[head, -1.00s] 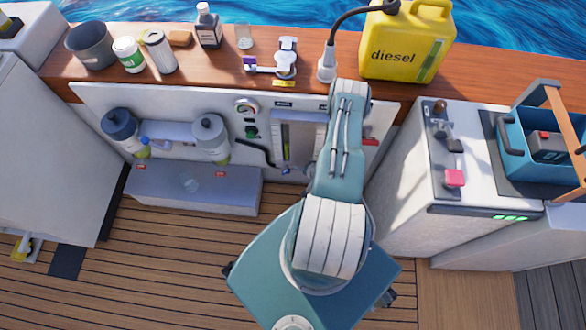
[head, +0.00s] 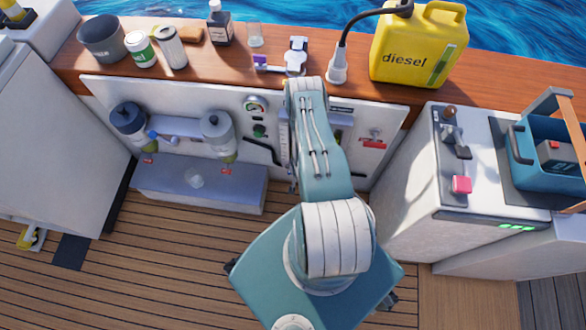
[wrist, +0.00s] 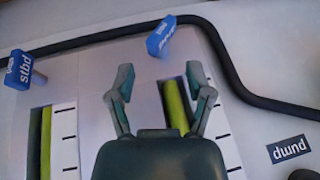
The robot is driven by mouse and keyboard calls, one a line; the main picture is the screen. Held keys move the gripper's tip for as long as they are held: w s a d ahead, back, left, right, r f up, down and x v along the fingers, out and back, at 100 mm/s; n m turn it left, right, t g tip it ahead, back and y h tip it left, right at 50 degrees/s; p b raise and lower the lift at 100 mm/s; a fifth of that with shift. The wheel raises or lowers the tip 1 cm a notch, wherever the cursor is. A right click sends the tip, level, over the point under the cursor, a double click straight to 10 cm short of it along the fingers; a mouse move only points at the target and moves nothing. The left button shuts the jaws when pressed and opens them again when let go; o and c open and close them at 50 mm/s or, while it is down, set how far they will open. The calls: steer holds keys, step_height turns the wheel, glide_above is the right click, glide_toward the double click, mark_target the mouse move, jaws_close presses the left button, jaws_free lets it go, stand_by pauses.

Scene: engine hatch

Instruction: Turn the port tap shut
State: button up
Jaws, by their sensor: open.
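In the wrist view, a small blue tap handle (wrist: 161,36) with blurred white lettering, which I cannot read for certain, sits slanted above the right sight gauge (wrist: 174,106). A second blue tap handle (wrist: 18,69), marked "stbd", sits at the upper left above the left sight gauge (wrist: 45,143). My gripper (wrist: 158,72) is open and empty. Its two fingers stand apart in front of the right gauge, and their tips point toward the slanted blue handle without visibly touching it.
A black hose (wrist: 85,40) runs behind the taps and bends down at right, near a "pump" label (wrist: 289,149). On the hatch panel are two filter bowls (head: 217,128), a gauge (head: 255,104) and a red handle (head: 374,142). A diesel can (head: 415,50) stands on the ledge above.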

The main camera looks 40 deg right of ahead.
steer(key=shift+x, duration=2.7)
